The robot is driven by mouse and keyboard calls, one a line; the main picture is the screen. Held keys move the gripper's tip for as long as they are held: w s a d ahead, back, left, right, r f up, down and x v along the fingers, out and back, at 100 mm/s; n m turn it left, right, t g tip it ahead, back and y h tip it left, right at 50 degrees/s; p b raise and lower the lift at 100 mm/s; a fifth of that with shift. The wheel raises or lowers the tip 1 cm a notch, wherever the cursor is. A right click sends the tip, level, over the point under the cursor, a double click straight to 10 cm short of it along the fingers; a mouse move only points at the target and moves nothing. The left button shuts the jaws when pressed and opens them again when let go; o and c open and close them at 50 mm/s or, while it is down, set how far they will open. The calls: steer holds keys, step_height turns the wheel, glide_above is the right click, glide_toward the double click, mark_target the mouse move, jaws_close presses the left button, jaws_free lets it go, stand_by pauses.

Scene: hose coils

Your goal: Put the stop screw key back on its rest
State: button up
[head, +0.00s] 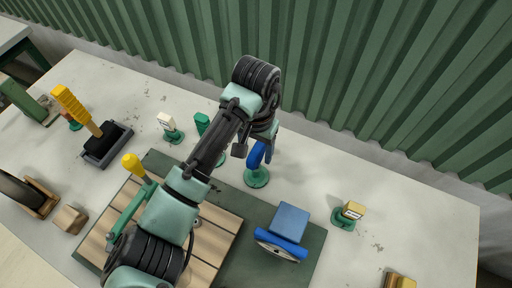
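My gripper (264,145) is at the end of my arm, which reaches up across the middle of the head view and bends down. Its fingertips are mostly hidden, so I cannot tell whether they are open or shut. A blue upright piece (256,156) shows directly under it, just above a round green base (256,177). I cannot tell whether the piece touches the base or is held. Other small pieces stand on similar green bases: a white one (166,121), a green one (202,122) and a yellow labelled one (351,210). No readable label shows which is the stop screw key.
A blue block device (288,222) sits on a dark green mat (311,262) beside a slatted wooden board (216,240). A yellow-handled tool (77,107) stands in a dark tray at left. A green corrugated wall (400,80) rises behind the table. Table right of centre is fairly clear.

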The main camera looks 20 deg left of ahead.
step_height(320, 180, up, 13)
steer(key=p, duration=0.3)
stand_by(0.7)
